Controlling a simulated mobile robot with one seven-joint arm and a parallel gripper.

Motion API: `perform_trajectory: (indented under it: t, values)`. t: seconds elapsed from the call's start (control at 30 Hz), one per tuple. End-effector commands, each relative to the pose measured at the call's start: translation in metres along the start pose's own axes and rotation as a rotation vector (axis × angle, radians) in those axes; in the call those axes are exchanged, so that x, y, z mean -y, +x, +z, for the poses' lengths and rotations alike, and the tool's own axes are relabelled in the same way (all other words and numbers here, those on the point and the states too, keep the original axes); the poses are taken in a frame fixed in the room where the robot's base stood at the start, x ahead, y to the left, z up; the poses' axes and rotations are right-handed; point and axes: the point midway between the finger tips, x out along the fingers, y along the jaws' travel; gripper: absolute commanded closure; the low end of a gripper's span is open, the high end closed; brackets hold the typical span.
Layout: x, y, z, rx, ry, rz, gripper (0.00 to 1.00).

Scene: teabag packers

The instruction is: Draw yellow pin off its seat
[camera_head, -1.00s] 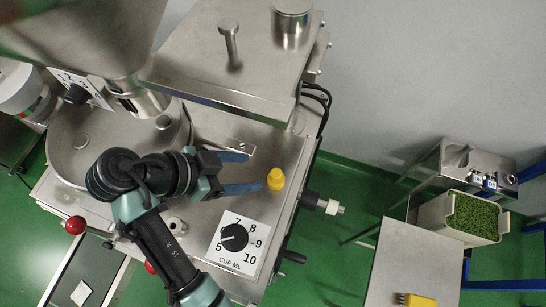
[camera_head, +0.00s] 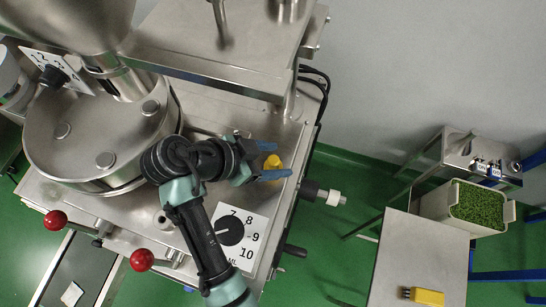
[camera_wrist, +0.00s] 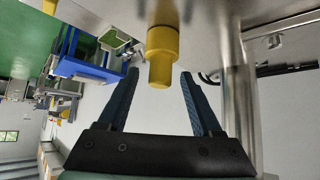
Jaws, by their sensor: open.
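The yellow pin (camera_head: 273,162) stands on the steel machine top, beside the raised steel plate and above the dial in the head view. My gripper (camera_head: 281,160) is open, with its blue fingers at the pin. In the wrist view the pin (camera_wrist: 162,55) shows as a yellow stepped cylinder. There it lies between the two open fingers (camera_wrist: 160,75), near their tips, with a visible gap to each finger. In the head view the fingers partly hide the pin's base.
The cup dial plate (camera_head: 237,238) lies below the gripper. A round steel drum (camera_head: 95,135) is left, with red-knobbed levers (camera_head: 142,260) below. The raised steel plate (camera_head: 225,45) and its post are close above the pin. A yellow block (camera_head: 425,296) lies on a side table.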

Motion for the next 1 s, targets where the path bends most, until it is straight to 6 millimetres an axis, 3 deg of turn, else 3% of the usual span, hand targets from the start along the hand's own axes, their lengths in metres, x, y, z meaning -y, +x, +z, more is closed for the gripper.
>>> perform_trajectory:
  t: [0.2,0.47,0.83,1.0]
  values:
    - [-0.001,0.026,-0.001,0.0,0.0,0.002,0.33]
    - [-0.001,0.03,0.0,0.001,0.0,0.0,0.33]
    - [0.0,0.029,0.0,0.0,0.0,-0.001,0.98]
    - [0.0,0.029,0.0,0.0,0.0,-0.001,1.0]
